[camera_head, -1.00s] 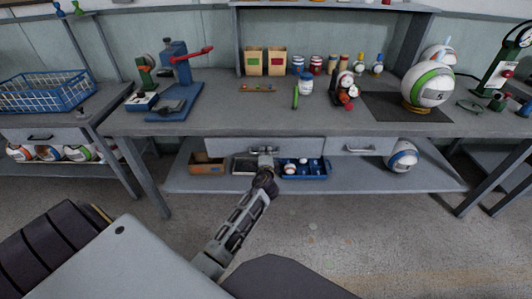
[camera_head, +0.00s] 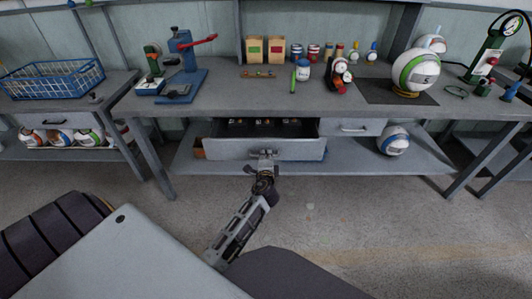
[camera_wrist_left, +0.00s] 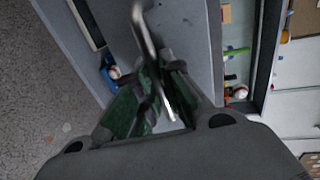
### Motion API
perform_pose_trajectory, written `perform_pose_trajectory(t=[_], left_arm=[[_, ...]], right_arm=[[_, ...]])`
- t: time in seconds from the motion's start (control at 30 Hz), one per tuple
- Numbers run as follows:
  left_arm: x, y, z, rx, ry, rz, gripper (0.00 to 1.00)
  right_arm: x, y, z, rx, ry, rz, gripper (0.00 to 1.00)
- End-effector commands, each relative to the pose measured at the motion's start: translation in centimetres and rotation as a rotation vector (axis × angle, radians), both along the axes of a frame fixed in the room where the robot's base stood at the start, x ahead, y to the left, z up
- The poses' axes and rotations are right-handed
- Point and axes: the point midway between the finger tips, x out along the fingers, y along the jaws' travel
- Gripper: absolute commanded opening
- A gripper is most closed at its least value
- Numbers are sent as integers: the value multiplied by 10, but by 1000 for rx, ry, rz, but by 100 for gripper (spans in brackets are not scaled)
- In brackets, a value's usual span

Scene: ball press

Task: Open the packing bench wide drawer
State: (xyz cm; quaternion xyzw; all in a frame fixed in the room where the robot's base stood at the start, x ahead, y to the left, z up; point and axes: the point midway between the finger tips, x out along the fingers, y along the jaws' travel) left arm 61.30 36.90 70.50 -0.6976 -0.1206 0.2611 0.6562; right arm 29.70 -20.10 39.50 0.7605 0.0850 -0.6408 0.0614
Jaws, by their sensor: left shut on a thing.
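The packing bench (camera_head: 330,100) has a wide drawer (camera_head: 225,150) under its top, left of a narrower drawer. The wide drawer stands pulled out toward me, and its dark inside with several small items shows in the head view. My left gripper (camera_head: 264,160) is at the middle of the drawer's front. In the left wrist view the fingers (camera_wrist_left: 158,88) are shut around the metal bar handle (camera_wrist_left: 150,40). The drawer's front panel (camera_wrist_left: 195,35) shows behind the handle. My right gripper is in neither view.
The narrower drawer (camera_head: 355,128) is shut. A ball (camera_head: 392,141) rests on the lower shelf. A blue press (camera_head: 183,65), small bottles and a ball on a dark mat (camera_head: 375,92) stand on the bench top.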

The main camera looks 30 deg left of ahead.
Motion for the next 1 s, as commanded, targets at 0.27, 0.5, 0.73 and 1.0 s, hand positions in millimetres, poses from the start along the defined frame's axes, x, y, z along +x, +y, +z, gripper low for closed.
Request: perform_pose_trajectory(t=[0.27,0.5,0.73,1.0], left_arm=[[-33,-19,-1,-1,3,2,0],[-51,-30,-1,0,2,2,0],[-55,-33,0,1,2,2,0],[-55,-33,0,0,1,1,0]], right_arm=[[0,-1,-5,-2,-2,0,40],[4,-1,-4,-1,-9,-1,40],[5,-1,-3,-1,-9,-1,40],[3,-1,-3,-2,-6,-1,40]])
